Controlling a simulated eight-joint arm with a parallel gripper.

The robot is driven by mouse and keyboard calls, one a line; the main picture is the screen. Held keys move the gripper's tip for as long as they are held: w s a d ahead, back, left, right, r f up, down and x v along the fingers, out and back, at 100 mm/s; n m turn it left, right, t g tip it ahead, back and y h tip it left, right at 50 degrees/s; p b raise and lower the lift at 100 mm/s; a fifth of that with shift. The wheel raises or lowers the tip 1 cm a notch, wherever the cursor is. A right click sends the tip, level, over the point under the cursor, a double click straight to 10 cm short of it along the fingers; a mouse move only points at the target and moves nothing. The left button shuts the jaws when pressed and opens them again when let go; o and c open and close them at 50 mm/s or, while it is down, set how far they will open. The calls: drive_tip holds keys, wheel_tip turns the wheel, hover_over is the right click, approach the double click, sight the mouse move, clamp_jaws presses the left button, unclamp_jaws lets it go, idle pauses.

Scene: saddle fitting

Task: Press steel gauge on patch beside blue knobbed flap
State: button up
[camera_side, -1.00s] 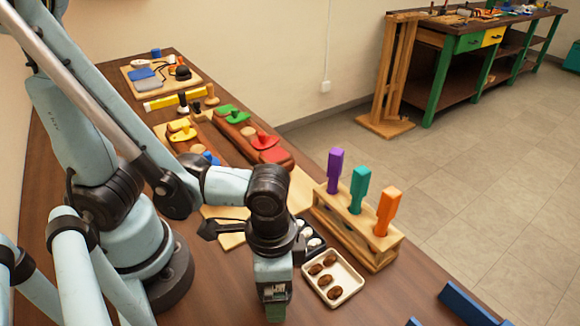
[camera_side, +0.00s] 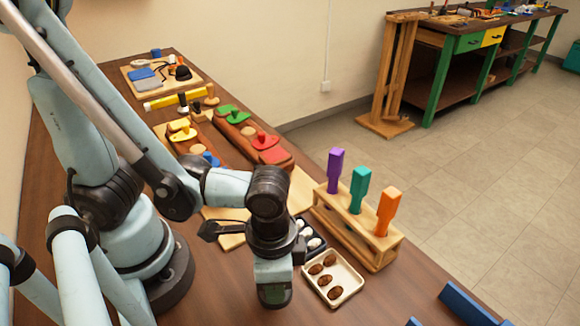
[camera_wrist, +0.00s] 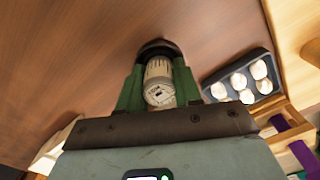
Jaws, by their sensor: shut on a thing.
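My gripper shows in the wrist view (camera_wrist: 158,92) with its green fingers shut on a steel gauge (camera_wrist: 159,84). The gauge is a pale cylinder with a round dial facing the camera. In the side view my gripper (camera_side: 274,298) hangs over the bare table front, left of the tray of brown pieces, and the gauge is hidden there. The blue knobbed flap (camera_side: 210,159) is partly hidden behind my arm, at the near end of the left wooden saddle piece. A yellow knobbed flap (camera_side: 182,130) is farther back on it. I cannot make out the patch.
A white tray (camera_side: 352,289) of brown pieces and a dark tray (camera_side: 316,256) of white pieces stand right of my gripper. Behind them is a wooden rack (camera_side: 392,239) with purple, teal and orange handles. Red (camera_side: 266,141) and green (camera_side: 233,115) flaps sit farther back.

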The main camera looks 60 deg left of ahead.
drive_tip(key=shift+r, duration=0.1)
idle(0.4)
drive_tip(key=shift+r, duration=2.4)
drive_tip(key=shift+w+a+r, duration=0.1)
drive_tip(key=shift+w+a, duration=0.15)
drive_tip(key=shift+a, duration=0.05)
drive_tip(key=w+a+r+n, duration=0.1)
drive_tip(key=a+n, duration=0.2)
drive_tip(key=a, duration=0.5)
drive_tip(key=a+r+n, duration=0.2)
drive_tip(key=a+n, duration=0.2)
drive_tip(key=a, duration=0.3)
drive_tip(key=w+a+r+n, duration=0.1)
drive_tip(key=a+r+n, duration=0.1)
drive_tip(key=a, duration=0.6)
drive_tip(key=shift+w+a+r+n, duration=0.15)
drive_tip(key=shift+w+a+n, duration=0.2)
drive_tip(key=shift+n, duration=0.55)
drive_tip(key=shift+s+a+r+n, duration=0.15)
drive_tip(key=shift+s+a+n, duration=0.15)
drive_tip(key=shift+a, duration=0.25)
drive_tip(key=shift+f, duration=1.35)
